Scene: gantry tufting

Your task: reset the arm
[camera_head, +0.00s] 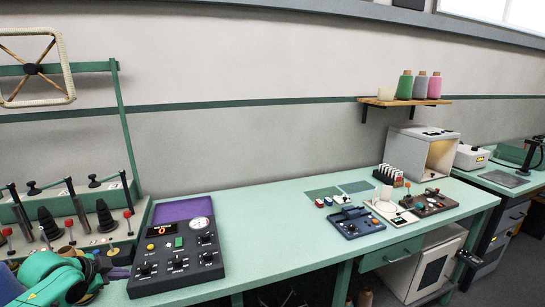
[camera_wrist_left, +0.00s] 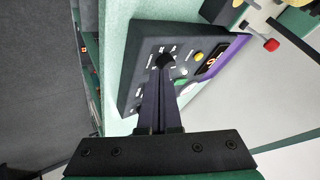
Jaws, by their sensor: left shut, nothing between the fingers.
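My left arm comes in at the lower left of the head view, with its left gripper (camera_head: 115,272) beside the left edge of a dark control panel (camera_head: 178,250). In the left wrist view the left gripper (camera_wrist_left: 162,62) is shut, its dark fingers together with nothing between them. The fingers point at the control panel (camera_wrist_left: 140,45), and their tips overlap a knob area in that view. I cannot tell whether they touch it. My right gripper is in neither view.
The green bench (camera_head: 270,225) has clear room right of the panel. A rack with red-topped levers and black cones (camera_head: 104,216) stands at the left. A blue device (camera_head: 355,222) and a white box (camera_head: 420,150) stand farther right. A shelf (camera_head: 405,101) holds thread cones.

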